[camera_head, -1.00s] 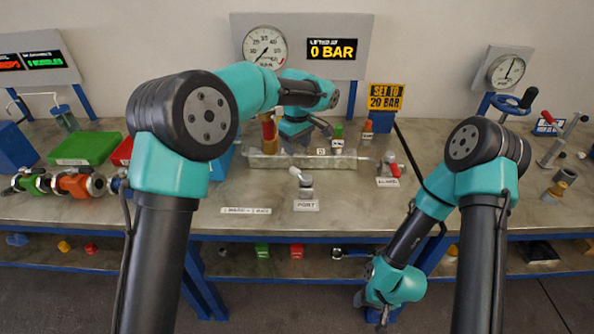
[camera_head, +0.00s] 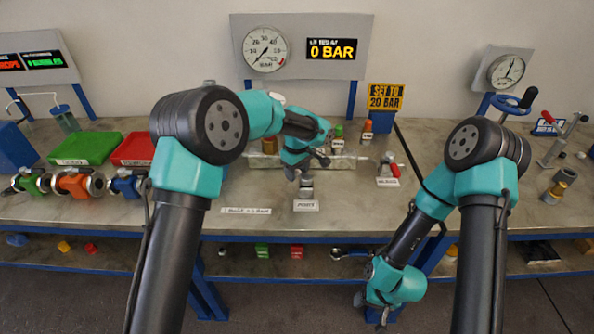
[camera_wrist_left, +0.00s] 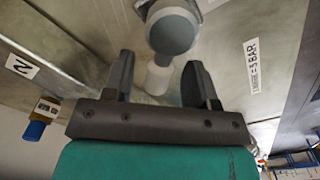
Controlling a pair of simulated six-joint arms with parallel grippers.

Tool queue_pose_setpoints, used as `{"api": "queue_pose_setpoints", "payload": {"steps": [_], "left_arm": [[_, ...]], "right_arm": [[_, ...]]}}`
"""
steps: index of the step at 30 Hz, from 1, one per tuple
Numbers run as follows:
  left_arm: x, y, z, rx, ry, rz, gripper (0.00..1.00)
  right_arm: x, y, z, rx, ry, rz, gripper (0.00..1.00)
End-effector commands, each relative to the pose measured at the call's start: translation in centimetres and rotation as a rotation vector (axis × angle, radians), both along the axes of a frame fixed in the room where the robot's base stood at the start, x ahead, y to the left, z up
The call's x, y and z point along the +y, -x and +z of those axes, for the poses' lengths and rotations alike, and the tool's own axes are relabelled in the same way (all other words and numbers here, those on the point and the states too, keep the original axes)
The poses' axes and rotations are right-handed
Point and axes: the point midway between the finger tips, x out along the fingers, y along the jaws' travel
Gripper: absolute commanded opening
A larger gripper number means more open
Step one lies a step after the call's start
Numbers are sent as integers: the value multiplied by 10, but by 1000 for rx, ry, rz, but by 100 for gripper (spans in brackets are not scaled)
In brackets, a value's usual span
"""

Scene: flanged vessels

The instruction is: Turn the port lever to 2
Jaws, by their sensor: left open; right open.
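The port lever (camera_head: 306,187) stands on the bench behind its PORT label (camera_head: 305,205). In the head view my left gripper (camera_head: 306,166) covers its upper part. In the left wrist view the lever's round grey hub (camera_wrist_left: 172,32) is just beyond the fingers, and its white handle tip (camera_wrist_left: 157,78) lies between the fingers of my open left gripper (camera_wrist_left: 157,66), with gaps beside it. A white tag marked 2 (camera_wrist_left: 21,66) is at the left of that view. My right gripper (camera_head: 378,310) hangs low in front of the bench, empty; its fingers are barely visible.
A pressure gauge (camera_head: 265,50) and a 0 BAR display (camera_head: 332,49) stand behind. A second lever with a red handle (camera_head: 391,169) is to the right. A bar-scale label (camera_head: 246,211) lies at the front left. Bench space right of the PORT label is clear.

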Motion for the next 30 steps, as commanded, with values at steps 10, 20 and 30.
{"api": "queue_pose_setpoints", "payload": {"steps": [10,20,30], "left_arm": [[0,0,0,0,0,0,22],[0,0,1,0,0,0,0],[-6,-1,1,-1,0,-27,0]], "right_arm": [[0,0,0,0,0,0,68],[0,0,0,0,0,0,68],[0,0,0,0,0,0,68]]}}
